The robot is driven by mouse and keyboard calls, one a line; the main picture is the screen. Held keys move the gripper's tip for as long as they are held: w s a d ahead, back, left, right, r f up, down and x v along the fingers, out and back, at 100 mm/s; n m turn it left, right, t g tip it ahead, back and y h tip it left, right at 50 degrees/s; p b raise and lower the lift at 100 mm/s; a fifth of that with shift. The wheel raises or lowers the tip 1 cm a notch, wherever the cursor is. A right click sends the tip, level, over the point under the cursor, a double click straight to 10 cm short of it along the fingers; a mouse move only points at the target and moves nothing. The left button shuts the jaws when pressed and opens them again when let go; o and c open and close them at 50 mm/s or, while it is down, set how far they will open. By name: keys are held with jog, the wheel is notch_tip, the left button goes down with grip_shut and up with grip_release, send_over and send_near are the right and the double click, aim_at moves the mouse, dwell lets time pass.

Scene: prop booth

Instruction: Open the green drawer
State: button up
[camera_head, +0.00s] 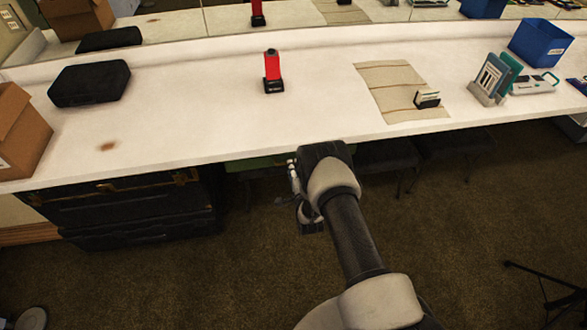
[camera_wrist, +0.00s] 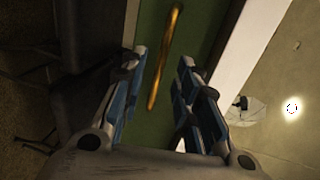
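The green drawer (camera_head: 260,162) shows as a thin strip under the front edge of the white counter in the head view, mostly hidden by the counter and my arm. In the wrist view its green front (camera_wrist: 152,35) fills the middle, with a long gold handle (camera_wrist: 165,58) across it. My gripper (camera_wrist: 160,72) is open, with one blue-padded finger on each side of the handle's lower part. I cannot tell whether either finger touches the handle. In the head view my gripper (camera_head: 294,178) is just below the counter edge, partly hidden by my wrist.
The white counter (camera_head: 200,120) overhangs the drawer. Black trunks (camera_head: 135,210) stand below it on the left, and dark stools (camera_head: 385,155) on the right. A red device (camera_head: 272,70) and a black case (camera_head: 90,82) stand on top. Carpet (camera_head: 470,230) in front is mostly clear.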

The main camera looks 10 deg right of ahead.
jog(key=shift+b+x, duration=0.35)
jog(key=shift+x, duration=1.2)
grip_shut()
